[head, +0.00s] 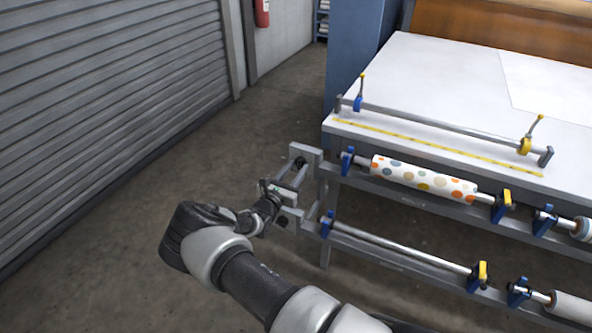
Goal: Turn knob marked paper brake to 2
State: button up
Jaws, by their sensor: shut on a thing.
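My gripper (297,168) reaches from my arm to the grey bracket plate (305,150) at the left end of the table frame. Its two fingers are closed around a small dark knob (300,162) on this plate. The fingers cover much of the knob. No marking, scale or pointer can be read at this size, so the knob's setting and its "paper brake" label cannot be made out.
A white-topped table (450,80) stands at the right. A dotted paper roll (422,178) and a bare bar (400,247) sit in blue and yellow holders along its front. A grey roller shutter (110,100) is at the left. The floor (130,210) between is clear.

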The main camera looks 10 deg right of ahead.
dwell(0.3)
jog(key=o, duration=1)
jog(key=shift+s, duration=0.1)
jog(key=v, duration=1.7)
jog(key=shift+s+a+r, duration=0.1)
jog(key=shift+p, duration=0.3)
